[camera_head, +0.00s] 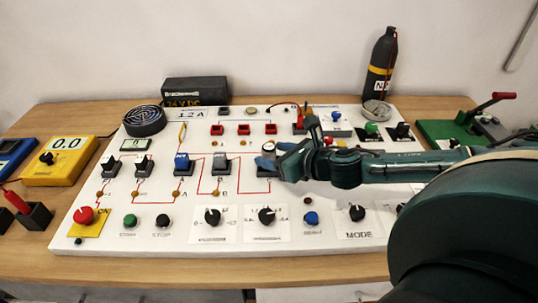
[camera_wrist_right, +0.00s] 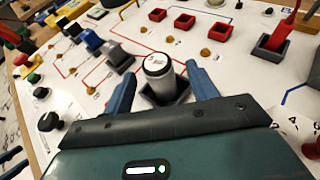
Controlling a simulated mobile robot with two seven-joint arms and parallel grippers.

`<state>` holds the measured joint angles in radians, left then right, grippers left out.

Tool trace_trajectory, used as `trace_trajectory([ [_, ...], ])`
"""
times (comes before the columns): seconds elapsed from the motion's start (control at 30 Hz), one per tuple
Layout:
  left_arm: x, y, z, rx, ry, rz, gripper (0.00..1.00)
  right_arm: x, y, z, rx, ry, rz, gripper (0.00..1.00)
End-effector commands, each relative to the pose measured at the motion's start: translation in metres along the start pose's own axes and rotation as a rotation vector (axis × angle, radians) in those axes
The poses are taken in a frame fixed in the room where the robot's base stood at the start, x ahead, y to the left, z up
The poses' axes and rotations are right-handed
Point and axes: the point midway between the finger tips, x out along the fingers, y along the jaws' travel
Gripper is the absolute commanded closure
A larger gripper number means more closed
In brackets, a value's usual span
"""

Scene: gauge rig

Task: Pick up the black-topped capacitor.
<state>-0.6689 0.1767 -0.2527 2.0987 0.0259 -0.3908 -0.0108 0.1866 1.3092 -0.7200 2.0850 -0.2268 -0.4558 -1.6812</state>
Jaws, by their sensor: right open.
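A short grey cylinder (camera_wrist_right: 158,76), which looks like the capacitor, stands upright in a dark square socket (camera_wrist_right: 178,97) in the right wrist view. Its top face looks pale with small dark marks, with a dark rim; I see no clearly black top. It also shows in the head view (camera_head: 268,147), partly hidden by my gripper. My right gripper (camera_wrist_right: 160,75) is open, with one blue finger on each side of the cylinder. Whether the fingers touch it I cannot tell. In the head view my right gripper (camera_head: 274,160) is low over the panel.
The white panel (camera_head: 100,228) carries several switches, knobs and red sockets (camera_head: 243,129). A black power box (camera_head: 195,91) and a dark bottle (camera_head: 381,62) stand behind. A yellow meter (camera_head: 60,160) is at left, a green device with a red lever (camera_head: 490,105) at right.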

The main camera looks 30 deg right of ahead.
Motion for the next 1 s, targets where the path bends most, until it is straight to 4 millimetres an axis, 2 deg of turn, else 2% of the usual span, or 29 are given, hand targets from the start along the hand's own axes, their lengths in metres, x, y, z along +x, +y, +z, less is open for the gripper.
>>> trace_trajectory([
  [0.1, -0.001, -0.002, 0.001, 0.000, -0.011, -0.005, 0.41, 0.015, 0.000, 0.002, 0.003, -0.003, -0.002, 0.42],
  [0.2, -0.001, -0.002, 0.005, -0.001, -0.021, -0.006, 0.41, 0.021, 0.000, 0.001, 0.000, -0.002, -0.001, 0.42],
  [0.47, 0.000, -0.001, 0.005, -0.005, -0.022, -0.006, 0.41, 0.022, 0.000, 0.000, -0.001, 0.000, 0.000, 0.43],
  [1.0, 0.000, -0.001, 0.003, -0.005, -0.016, -0.005, 0.41, 0.022, 0.000, 0.000, -0.001, 0.000, -0.001, 0.87],
])
